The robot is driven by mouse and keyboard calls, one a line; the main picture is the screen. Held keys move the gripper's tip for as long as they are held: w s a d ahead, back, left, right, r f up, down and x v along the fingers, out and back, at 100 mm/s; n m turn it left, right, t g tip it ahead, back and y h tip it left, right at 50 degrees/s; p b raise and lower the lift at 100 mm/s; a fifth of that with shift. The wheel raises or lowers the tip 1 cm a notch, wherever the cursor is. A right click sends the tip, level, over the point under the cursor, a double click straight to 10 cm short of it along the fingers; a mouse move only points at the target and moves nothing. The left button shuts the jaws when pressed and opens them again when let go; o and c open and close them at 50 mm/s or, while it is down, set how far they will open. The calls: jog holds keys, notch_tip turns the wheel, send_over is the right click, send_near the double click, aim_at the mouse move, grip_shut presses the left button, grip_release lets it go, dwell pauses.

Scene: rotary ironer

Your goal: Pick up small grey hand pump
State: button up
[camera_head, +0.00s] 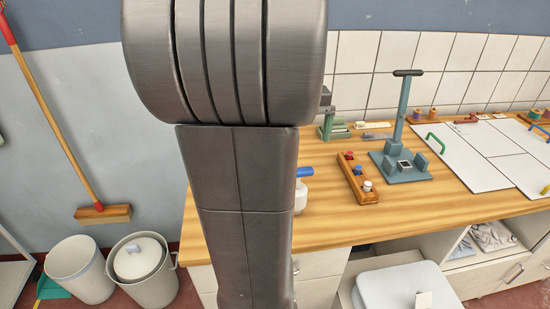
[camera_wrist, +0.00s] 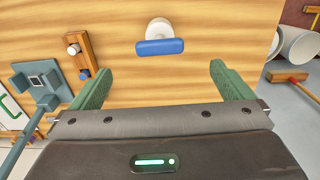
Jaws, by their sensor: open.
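The small hand pump (camera_head: 302,197) has a pale grey-white body and a blue top, and stands on the wooden worktop near its front edge. My arm partly hides it in the head view. In the wrist view, the pump (camera_wrist: 160,40) is seen from above, with its blue bar across the near side of the round pale body. My gripper (camera_wrist: 160,69) is open and empty, its two green fingers apart. The pump lies ahead of the fingertips, roughly centred between them and not touched. My gripper is hidden in the head view.
To the pump's right stand a wooden block with coloured knobs (camera_head: 357,180) and a blue-grey stand with a tall handle (camera_head: 402,165). White boards (camera_head: 458,159) lie farther right. Two bins (camera_head: 80,268) and a broom (camera_head: 103,214) are left of the worktop. Bare wood surrounds the pump.

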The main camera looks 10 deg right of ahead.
jog(key=f, duration=0.5)
jog(key=w+f, duration=0.1)
jog(key=f, duration=0.1)
jog(key=shift+f, duration=0.35)
jog(key=shift+d+f+p, duration=0.1)
jog(key=shift+f+p, duration=0.45)
jog(key=shift+f, duration=2.1)
jog(key=c, duration=1.4)
jog(key=shift+c, duration=0.2)
